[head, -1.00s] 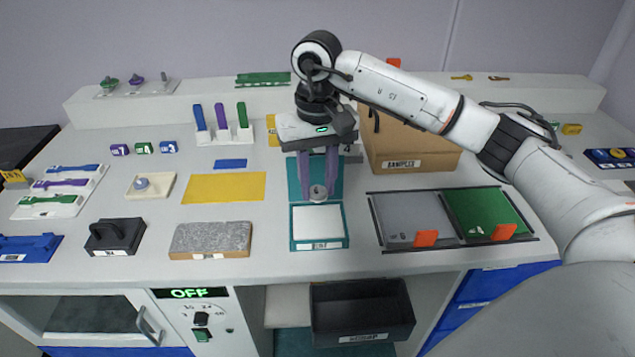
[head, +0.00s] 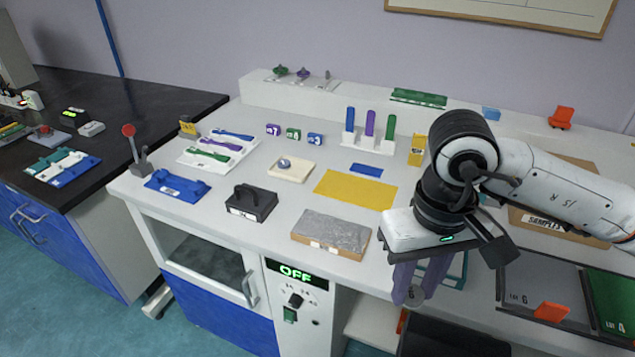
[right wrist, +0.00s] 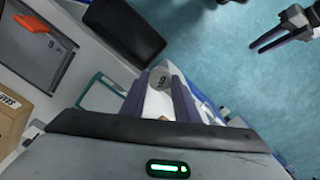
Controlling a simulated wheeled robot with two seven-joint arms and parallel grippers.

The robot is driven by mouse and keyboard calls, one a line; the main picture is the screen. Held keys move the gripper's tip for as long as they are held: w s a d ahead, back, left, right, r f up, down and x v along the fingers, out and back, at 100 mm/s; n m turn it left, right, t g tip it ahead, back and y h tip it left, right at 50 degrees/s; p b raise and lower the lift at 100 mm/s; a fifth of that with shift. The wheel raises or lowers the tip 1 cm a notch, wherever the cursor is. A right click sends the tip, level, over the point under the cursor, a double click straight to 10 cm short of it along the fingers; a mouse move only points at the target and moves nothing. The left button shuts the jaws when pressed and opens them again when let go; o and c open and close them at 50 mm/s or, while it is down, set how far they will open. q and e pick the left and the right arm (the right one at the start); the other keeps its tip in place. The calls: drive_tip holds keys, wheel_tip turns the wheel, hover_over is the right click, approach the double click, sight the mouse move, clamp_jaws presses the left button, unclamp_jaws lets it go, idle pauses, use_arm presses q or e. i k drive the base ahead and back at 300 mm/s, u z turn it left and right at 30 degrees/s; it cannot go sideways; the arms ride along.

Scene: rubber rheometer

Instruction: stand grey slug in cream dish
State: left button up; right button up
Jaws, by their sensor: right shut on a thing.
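The grey slug (head: 414,295) is a small round piece with a dark mark on its end face. My right gripper (head: 418,288) is shut on it and holds it near the bench's front edge; the slug also shows between the fingertips in the right wrist view (right wrist: 160,79). The cream dish (head: 279,173) lies on the bench, left of the yellow mat and well away from the gripper. A round silvery-grey feature (head: 284,163) sits on the dish. My left gripper (right wrist: 256,48) shows only in the right wrist view, over the floor, fingers apart and empty.
A rack of coloured tools (head: 368,142) stands behind. A black bin (right wrist: 122,27) is below the bench front.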

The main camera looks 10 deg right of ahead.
sight(300, 172)
drive_tip(key=u, duration=0.45)
drive_tip(key=k, duration=0.55)
drive_tip(key=u, duration=1)
drive_tip(key=i, duration=1.6)
drive_tip(key=z, duration=1)
drive_tip(key=i, duration=1.05)
drive_tip(key=z, duration=1.15)
